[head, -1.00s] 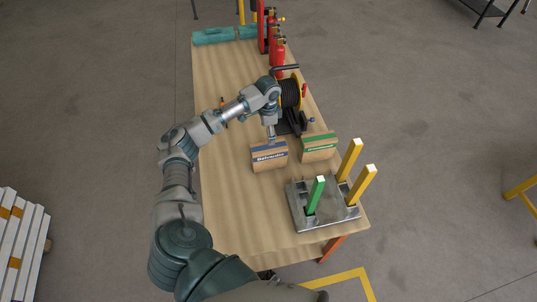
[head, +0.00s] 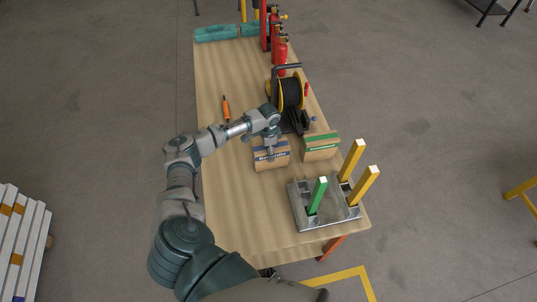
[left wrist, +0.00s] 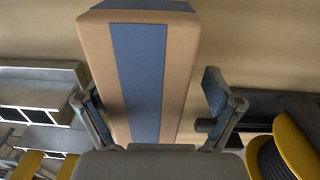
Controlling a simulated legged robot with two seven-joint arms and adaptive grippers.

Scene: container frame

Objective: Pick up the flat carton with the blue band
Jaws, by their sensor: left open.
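The flat carton with the blue band (head: 271,162) is brown cardboard and stands on the wooden table, left of the carton with the green band (head: 320,147). My left gripper (head: 269,146) is over its top. In the left wrist view the blue-banded carton (left wrist: 142,75) lies between the two fingers of my left gripper (left wrist: 155,98). The fingers are open. The left finger is close to the carton's side, and a gap shows on the right. I cannot tell whether the left finger touches it. My right gripper is not in view.
A metal fixture (head: 335,214) with green and yellow posts stands at the near right. A black cable reel (head: 288,93), an orange-handled tool (head: 226,108) and red fire extinguishers (head: 279,49) are farther back. The table's left and near parts are clear.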

